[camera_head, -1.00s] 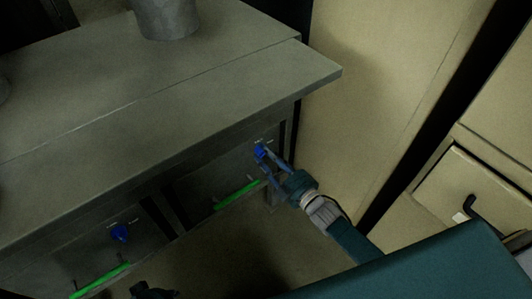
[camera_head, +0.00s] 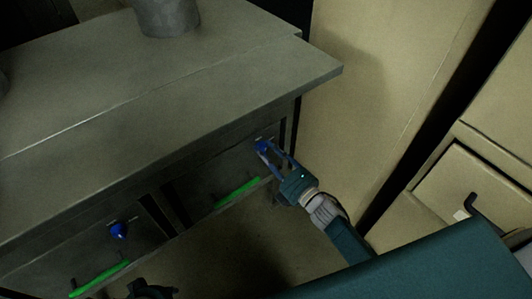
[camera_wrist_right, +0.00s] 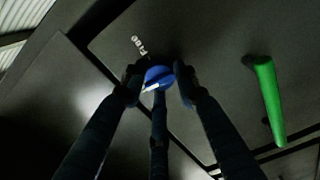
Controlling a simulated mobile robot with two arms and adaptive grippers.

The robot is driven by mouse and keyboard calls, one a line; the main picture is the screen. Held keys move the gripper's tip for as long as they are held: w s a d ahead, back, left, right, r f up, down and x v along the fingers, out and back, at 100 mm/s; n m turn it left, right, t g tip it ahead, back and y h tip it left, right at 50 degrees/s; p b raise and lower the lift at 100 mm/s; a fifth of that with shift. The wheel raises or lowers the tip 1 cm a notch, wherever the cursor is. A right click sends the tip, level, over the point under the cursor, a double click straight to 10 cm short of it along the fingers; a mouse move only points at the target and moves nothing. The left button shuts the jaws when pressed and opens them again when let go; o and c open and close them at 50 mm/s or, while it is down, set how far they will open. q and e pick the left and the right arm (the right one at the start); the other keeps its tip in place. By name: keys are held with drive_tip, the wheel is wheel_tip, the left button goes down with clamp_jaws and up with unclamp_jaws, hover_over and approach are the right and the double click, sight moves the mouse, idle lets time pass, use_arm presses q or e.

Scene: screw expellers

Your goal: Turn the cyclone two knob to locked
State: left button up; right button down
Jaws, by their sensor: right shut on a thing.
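A blue round knob (camera_head: 262,147) sits on the right front panel of the grey bench. It also shows in the right wrist view (camera_wrist_right: 158,77), with a pale pointer mark on its lower left edge. My right gripper (camera_head: 268,153) is at this knob, its fingers on either side of it and closed on it. A second blue knob (camera_head: 119,231) is on the left panel, with nothing at it. A dark part at the bottom edge, seemingly my left gripper (camera_head: 150,290), is mostly cut off.
Green bar handles (camera_head: 237,193) (camera_head: 100,279) are below the knobs; the right one also shows in the wrist view (camera_wrist_right: 269,102). The bench top (camera_head: 200,85) overhangs the panels. A beige cabinet (camera_head: 370,90) stands close on the right. A grey cylinder (camera_head: 166,15) stands on the bench.

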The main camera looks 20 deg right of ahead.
use_arm(q)
drive_tip(key=shift+w+a+r, duration=0.1)
drive_tip(key=shift+r, duration=0.7)
use_arm(e)
drive_tip(key=shift+d+f+n, duration=0.15)
drive_tip(key=shift+d+n, duration=0.05)
drive_tip(key=shift+n, duration=0.5)
drive_tip(key=c, duration=1.3)
unclamp_jaws()
drive_tip(key=shift+d, duration=0.1)
use_arm(q)
drive_tip(key=shift+f, duration=0.1)
use_arm(e)
drive_tip(key=v, duration=1.2)
